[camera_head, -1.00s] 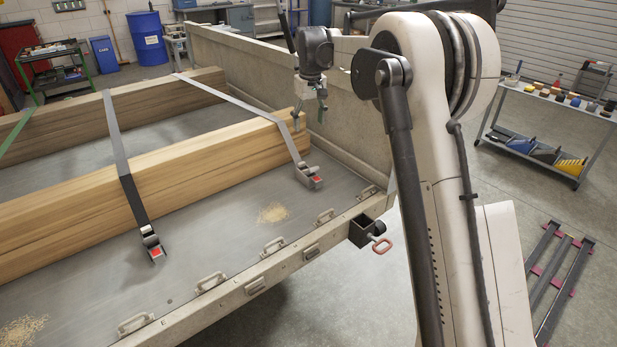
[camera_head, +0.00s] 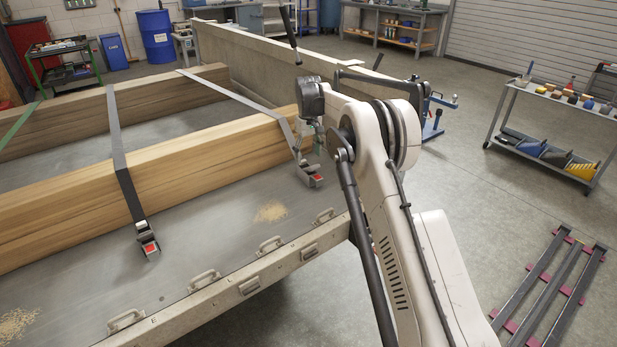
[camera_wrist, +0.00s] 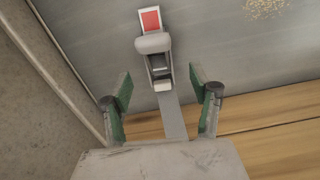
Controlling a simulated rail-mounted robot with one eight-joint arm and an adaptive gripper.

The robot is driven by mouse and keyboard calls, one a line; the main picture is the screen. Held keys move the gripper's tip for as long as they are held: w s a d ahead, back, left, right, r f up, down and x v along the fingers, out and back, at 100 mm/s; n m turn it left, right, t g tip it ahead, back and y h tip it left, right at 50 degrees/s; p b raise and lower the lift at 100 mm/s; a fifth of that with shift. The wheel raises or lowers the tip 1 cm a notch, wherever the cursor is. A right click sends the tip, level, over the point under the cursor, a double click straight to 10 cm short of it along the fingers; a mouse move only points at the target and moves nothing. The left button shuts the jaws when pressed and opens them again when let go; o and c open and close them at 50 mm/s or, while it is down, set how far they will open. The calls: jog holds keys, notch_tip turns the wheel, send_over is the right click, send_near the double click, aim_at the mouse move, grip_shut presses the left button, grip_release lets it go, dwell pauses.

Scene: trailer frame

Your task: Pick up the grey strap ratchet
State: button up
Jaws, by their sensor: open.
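A grey ratchet (camera_head: 309,174) with a red label lies on the trailer bed at the lower end of a grey strap (camera_head: 240,98), right of the near beam. In the wrist view the ratchet (camera_wrist: 155,56) is at the top centre, its strap running down between my fingers. My gripper (camera_wrist: 159,73) is open, with a green-padded finger to either side of the strap, and nothing is held. In the head view my gripper (camera_head: 309,140) is above the ratchet, partly hidden by my arm. A second ratchet (camera_head: 147,240) with a red label lies further left, on another strap.
Two timber beams lie on the bed; the near beam (camera_head: 200,150) is beside the ratchet. The trailer side wall (camera_head: 260,60) stands behind, also along the wrist view's left. Metal handles (camera_head: 271,244) line the near bed edge. A green strap (camera_head: 18,124) crosses the far beam.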

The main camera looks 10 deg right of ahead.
aim_at(310, 176)
jog(key=shift+w+d+f+b, duration=0.15)
jog(key=shift+f+b, duration=0.2)
jog(key=shift+f, duration=1.65)
jog(key=shift+w+a+f+b, duration=0.1)
jog(key=shift+f+b, duration=0.25)
jog(key=shift+f, duration=1.6)
grip_shut()
jog(key=shift+r, duration=0.1)
